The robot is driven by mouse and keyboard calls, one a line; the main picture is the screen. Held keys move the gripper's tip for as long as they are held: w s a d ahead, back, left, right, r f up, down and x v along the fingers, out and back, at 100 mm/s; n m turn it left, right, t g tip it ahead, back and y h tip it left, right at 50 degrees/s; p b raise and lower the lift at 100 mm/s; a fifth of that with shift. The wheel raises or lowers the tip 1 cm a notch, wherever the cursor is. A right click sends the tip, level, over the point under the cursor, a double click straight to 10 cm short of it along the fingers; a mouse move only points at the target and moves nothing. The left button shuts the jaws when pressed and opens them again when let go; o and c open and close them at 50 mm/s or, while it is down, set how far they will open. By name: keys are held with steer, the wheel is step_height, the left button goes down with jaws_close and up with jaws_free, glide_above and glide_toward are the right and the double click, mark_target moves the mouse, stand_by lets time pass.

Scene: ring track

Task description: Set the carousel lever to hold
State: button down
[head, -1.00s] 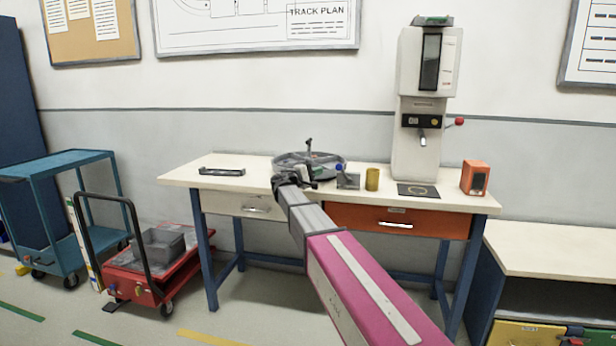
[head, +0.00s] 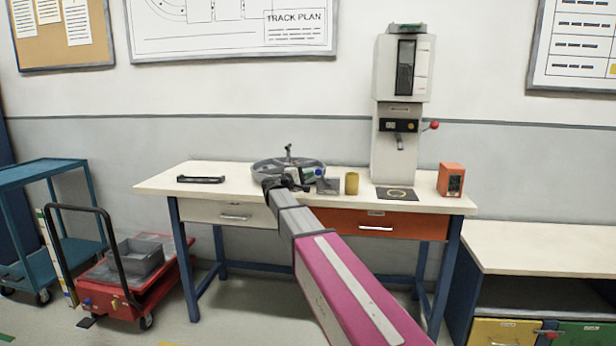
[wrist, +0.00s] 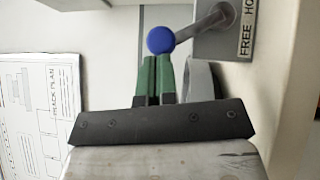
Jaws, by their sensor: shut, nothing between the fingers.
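The carousel lever has a blue ball knob (wrist: 160,39) on a grey rod, which runs right and slightly up to a grey box (wrist: 208,44) in the wrist view. The label (wrist: 246,28) on the box reads "FREE" and a cut-off "HO". Which setting the lever is at, I cannot tell. My gripper (wrist: 153,58) is shut and empty, its green fingertips just below the knob in the picture; whether they touch it is unclear. In the head view my gripper (head: 307,176) is beside the blue knob (head: 319,173), in front of the round grey carousel (head: 268,167).
A red cart (head: 115,300) stands at the left.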

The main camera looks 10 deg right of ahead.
steer(key=shift+s+d+r+m, duration=0.1)
steer(key=shift+d+r+m, duration=0.15)
steer(key=shift+r+m, duration=0.15)
steer(key=s+d+r+m+g+y, duration=0.1)
steer(key=s+d+r+m+y, duration=0.1)
steer(key=d+m+y, duration=0.3)
steer(key=shift+s+d+r+m+g+y, duration=0.35)
steer(key=shift+d+y, duration=0.85)
steer(key=shift+d, duration=0.4)
steer(key=shift+d+f, duration=0.1)
